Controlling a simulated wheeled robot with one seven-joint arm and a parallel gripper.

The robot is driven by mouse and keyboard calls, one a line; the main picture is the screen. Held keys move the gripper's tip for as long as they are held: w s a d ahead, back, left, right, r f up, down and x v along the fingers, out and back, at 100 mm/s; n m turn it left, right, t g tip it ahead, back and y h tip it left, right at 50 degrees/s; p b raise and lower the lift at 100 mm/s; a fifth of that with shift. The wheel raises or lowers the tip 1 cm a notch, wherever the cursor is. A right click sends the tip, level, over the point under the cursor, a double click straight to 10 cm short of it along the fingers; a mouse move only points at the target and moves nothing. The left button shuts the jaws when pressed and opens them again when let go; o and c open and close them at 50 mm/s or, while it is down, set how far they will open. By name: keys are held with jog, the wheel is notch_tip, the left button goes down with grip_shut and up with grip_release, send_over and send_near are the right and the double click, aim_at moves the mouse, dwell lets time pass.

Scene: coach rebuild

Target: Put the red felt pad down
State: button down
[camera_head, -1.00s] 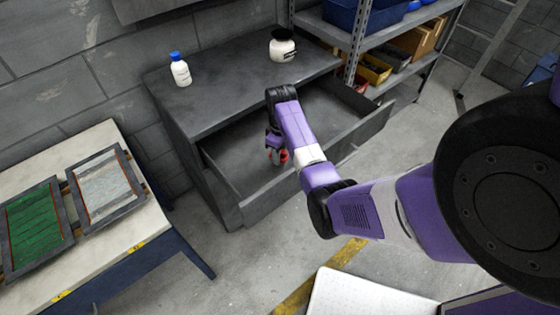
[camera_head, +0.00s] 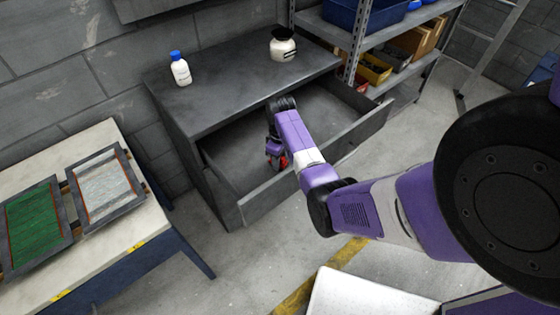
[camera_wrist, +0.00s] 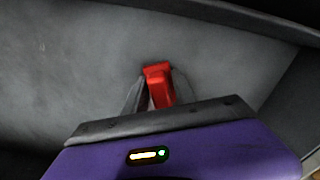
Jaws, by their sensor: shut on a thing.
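The red felt pad (camera_wrist: 157,82) shows in the wrist view between the two fingers of my gripper (camera_wrist: 155,97). My gripper is shut on it. In the head view my gripper (camera_head: 277,160) is inside the open drawer (camera_head: 232,165), low over its floor, and a bit of red shows at the fingertips. I cannot tell whether the pad touches the drawer floor. The drawer floor around the pad looks bare in the wrist view.
The drawer's front wall and side walls stand around my gripper. A shelf rack stands at the right, a bench with two framed panels at the left.

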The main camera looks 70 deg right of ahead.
jog(key=shift+s+a+f, duration=0.3)
jog(key=shift+s+f, duration=0.15)
jog(key=shift+f, duration=0.25)
jog(key=c, duration=1)
grip_release()
jog(key=shift+f, duration=0.1)
jog(key=shift+w+a, duration=0.1)
jog(key=r, duration=1.4)
jog(key=shift+w+d, duration=0.1)
jog(key=shift+d, duration=0.15)
